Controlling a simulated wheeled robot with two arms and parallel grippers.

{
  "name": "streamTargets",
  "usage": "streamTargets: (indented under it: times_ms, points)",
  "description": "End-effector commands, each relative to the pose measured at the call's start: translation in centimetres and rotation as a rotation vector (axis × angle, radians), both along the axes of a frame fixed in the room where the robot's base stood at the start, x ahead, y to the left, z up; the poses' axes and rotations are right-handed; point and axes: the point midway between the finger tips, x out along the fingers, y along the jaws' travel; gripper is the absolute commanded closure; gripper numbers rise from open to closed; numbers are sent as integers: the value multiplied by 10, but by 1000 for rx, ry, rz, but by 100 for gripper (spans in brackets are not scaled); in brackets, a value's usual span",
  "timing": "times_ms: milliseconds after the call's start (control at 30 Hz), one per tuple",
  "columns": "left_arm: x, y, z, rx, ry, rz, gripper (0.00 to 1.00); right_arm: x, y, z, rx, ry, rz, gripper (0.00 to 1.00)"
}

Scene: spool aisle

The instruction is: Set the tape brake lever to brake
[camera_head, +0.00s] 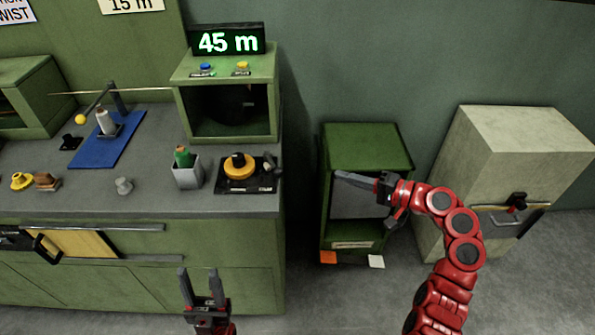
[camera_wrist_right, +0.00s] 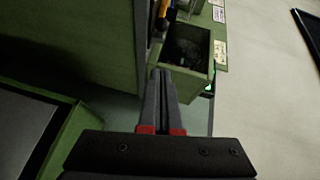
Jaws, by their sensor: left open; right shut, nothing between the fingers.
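A black plate (camera_head: 232,187) on the bench carries a yellow disc (camera_head: 239,167) with a black knob. A small dark lever (camera_head: 270,163) stands at the disc's right side; it looks like the brake lever, but its labels and setting are too small to read. My right gripper (camera_head: 338,177) is shut and empty, to the right of the bench in front of the low green cabinet, apart from the lever. Its closed fingers also show in the right wrist view (camera_wrist_right: 161,76). My left gripper (camera_head: 198,272) is open and empty in front of the bench.
A grey cup (camera_head: 188,176) with a green-topped item stands left of the plate. A green housing (camera_head: 225,80) with a "45 m" display (camera_head: 227,41) stands behind it. A beige cabinet (camera_head: 515,155) with a dark-handled lever (camera_head: 516,202) is at the far right. A gap separates bench and green cabinet (camera_head: 365,140).

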Motion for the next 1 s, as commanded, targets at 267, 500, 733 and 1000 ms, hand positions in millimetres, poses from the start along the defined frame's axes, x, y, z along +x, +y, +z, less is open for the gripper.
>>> streamTargets:
  times_ms: [267, 500, 733, 1000]
  points:
    - [0, 0, 2, 0, 0, 0, 50, 5, 8, -1, 0, 0, -1, 100]
    - [0, 0, 8, 0, 0, 0, 50, 28, 47, -5, 1, 0, 1, 100]
    - [0, 0, 14, 0, 0, 0, 50, 53, 87, -12, -2, -1, 1, 100]
    - [0, 0, 22, 0, 0, 0, 50, 45, 118, -20, 0, 0, -2, 100]
